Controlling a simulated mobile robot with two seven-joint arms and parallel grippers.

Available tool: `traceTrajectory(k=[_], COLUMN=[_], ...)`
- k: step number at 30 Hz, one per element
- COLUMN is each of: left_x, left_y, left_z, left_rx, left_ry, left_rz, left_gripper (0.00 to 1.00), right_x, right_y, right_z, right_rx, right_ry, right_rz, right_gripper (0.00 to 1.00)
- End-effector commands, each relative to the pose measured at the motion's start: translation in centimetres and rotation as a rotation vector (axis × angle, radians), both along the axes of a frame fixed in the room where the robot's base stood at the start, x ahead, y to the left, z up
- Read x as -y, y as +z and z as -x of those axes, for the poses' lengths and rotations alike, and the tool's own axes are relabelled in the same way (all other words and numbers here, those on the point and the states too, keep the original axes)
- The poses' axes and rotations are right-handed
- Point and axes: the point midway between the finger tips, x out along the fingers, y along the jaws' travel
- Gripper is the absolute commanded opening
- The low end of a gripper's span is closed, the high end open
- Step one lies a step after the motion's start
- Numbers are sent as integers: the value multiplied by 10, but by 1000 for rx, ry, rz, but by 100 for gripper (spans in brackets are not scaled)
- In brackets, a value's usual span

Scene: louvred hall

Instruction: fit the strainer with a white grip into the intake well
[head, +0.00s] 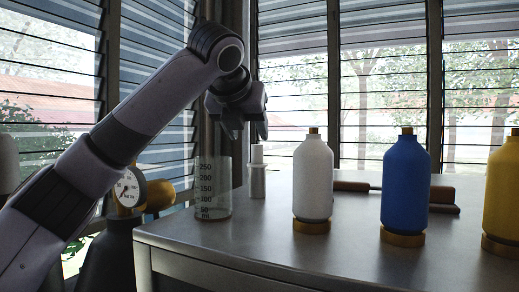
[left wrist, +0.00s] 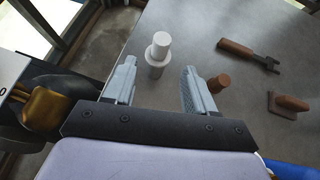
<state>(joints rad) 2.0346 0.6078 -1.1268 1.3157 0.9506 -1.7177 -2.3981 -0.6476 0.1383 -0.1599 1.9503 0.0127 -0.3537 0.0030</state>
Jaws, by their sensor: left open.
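A pale stepped cylinder (head: 257,182), narrower and white at its top, stands upright on the grey table behind the beaker; I take it to be the strainer. In the left wrist view the same white piece (left wrist: 157,54) stands upright between and just beyond the fingers. My left gripper (head: 248,131) is open and empty, above the piece and slightly left of it, not touching it. Its two fingers also show in the left wrist view (left wrist: 159,70). I cannot make out an intake well in either view. My right gripper is out of view.
A clear graduated beaker (head: 213,190) stands near the table's left edge. White (head: 313,180), blue (head: 405,185) and yellow (head: 503,190) bottles stand to the right. A wooden-handled tool (left wrist: 245,52) and brown blocks (left wrist: 290,103) lie behind. A gauge (head: 127,188) is left of the table.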

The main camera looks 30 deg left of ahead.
Motion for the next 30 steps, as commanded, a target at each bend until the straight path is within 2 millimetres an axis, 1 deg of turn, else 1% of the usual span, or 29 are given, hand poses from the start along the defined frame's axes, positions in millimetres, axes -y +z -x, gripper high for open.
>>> traceTrajectory(k=[5,15,19,24,30], left_x=[-4,-14,-17,-20,-21], left_y=[-10,-37,-45,-51,-54], left_z=[-13,-52,-64,-74,-79], left_rx=[-4,-4,-2,0,0], left_ry=[3,0,-1,-1,-1], left_rz=[0,3,3,3,3], left_gripper=[55,55,55,55,55], right_x=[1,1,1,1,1], right_y=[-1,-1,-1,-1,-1], right_z=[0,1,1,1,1], right_rx=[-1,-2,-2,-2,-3], right_ry=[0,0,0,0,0], right_rz=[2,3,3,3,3], right_gripper=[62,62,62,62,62])
